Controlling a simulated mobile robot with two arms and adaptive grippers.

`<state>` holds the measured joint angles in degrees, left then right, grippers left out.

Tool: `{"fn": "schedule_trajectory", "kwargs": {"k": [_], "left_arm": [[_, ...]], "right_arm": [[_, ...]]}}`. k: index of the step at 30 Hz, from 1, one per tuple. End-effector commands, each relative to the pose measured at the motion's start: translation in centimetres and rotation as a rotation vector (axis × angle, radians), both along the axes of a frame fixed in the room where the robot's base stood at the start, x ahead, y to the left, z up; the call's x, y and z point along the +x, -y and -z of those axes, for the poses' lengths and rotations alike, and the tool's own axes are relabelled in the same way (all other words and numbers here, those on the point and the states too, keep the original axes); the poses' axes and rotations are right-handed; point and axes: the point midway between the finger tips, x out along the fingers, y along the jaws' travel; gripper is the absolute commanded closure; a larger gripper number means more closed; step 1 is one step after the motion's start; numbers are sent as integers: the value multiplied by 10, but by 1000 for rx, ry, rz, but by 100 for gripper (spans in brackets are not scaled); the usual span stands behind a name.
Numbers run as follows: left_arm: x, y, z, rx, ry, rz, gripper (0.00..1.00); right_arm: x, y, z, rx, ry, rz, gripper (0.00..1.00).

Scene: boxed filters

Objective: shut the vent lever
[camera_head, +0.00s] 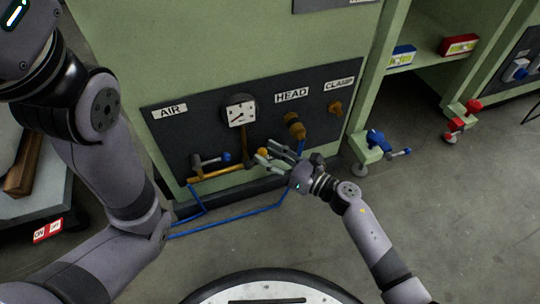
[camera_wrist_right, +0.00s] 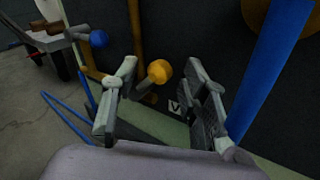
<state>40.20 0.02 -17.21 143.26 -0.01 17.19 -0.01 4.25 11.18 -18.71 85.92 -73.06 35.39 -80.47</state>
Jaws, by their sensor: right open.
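The vent lever appears to be the small lever with a yellow knob (camera_head: 263,153), low on the dark panel (camera_head: 180,140). In the right wrist view its yellow ball knob (camera_wrist_right: 159,71) shows between my finger tips, and a partly hidden label starting with V (camera_wrist_right: 174,106) is beside it. My right gripper (camera_head: 266,158) is open in front of the lever, with its fingers either side of the knob in the wrist view (camera_wrist_right: 160,85). I cannot tell whether a finger touches it. My left arm shows at the left, but its gripper is out of view.
A blue-knobbed lever (camera_head: 225,157) is left of the yellow one. A gauge (camera_head: 240,113) and a brass HEAD fitting (camera_head: 294,125) are above, with a blue hose (camera_head: 230,222) below. Boxed filters (camera_head: 460,45) sit on a shelf at right.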

Motion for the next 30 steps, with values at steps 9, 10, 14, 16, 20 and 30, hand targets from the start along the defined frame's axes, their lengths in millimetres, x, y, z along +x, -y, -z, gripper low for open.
{"fn": "schedule_trajectory", "kwargs": {"k": [9, 10, 14, 16, 20, 30], "left_arm": [[0, 0, 0, 0, 1, 0, 60], [0, 0, 0, 0, 1, 0, 60], [0, 0, 0, 0, 1, 1, 60], [0, 0, 0, 0, 1, 1, 60], [0, 0, 0, 0, 0, 1, 60], [0, 0, 0, 0, 0, 0, 60]], "right_arm": [[0, 0, 0, 0, 0, 0, 75], [0, 0, 0, 0, 0, 0, 77], [0, 0, 0, 0, 0, 0, 86], [0, 0, 0, 0, 0, 0, 90], [0, 0, 0, 0, 0, 0, 99], [0, 1, 0, 0, 0, 1, 100]]}}
